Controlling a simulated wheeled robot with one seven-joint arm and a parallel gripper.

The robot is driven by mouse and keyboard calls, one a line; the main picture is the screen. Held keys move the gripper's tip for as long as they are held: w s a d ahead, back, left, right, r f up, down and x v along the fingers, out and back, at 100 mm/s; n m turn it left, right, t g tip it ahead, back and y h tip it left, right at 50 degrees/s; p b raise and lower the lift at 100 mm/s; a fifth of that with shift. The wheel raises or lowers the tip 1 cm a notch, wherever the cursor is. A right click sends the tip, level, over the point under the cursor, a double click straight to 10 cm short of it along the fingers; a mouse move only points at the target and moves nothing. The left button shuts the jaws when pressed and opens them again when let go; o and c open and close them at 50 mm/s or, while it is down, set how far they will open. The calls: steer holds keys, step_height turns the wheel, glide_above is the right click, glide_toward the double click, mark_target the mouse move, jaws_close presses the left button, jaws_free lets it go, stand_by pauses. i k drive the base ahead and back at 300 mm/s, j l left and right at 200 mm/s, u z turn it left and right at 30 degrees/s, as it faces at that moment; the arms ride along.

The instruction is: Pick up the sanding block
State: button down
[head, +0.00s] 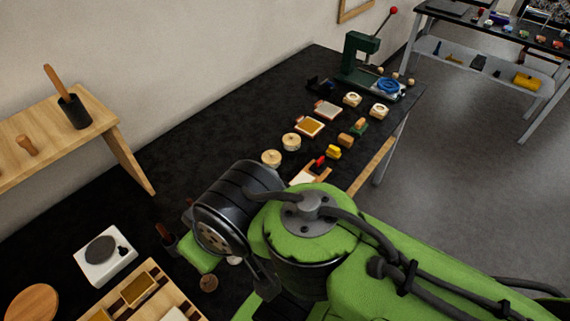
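No piece is plainly marked as the sanding block. Several small blocks lie on the black bench top near its right edge. One is a tan and green block (358,126), with an orange-brown block (345,139) and a yellow block (333,152) beside it. I cannot tell which of these, if any, is the sanding block. My green arm fills the lower middle and hides part of the bench. My gripper's fingers do not show, so I cannot see what they hold.
A green press (359,52) stands at the bench's far end. Round wooden pieces (271,158) and square trays (310,127) lie nearby. A white scale (105,256), a wooden compartment tray (185,299) and a raised wooden shelf (45,138) are at left.

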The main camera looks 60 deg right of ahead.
mark_target(344, 140)
steer(key=z, duration=0.4)
steer(key=k+l+z, duration=0.1)
steer(key=z, duration=0.75)
steer(key=l+z, duration=0.15)
steer(key=z, duration=0.3)
steer(key=k+l, duration=0.05)
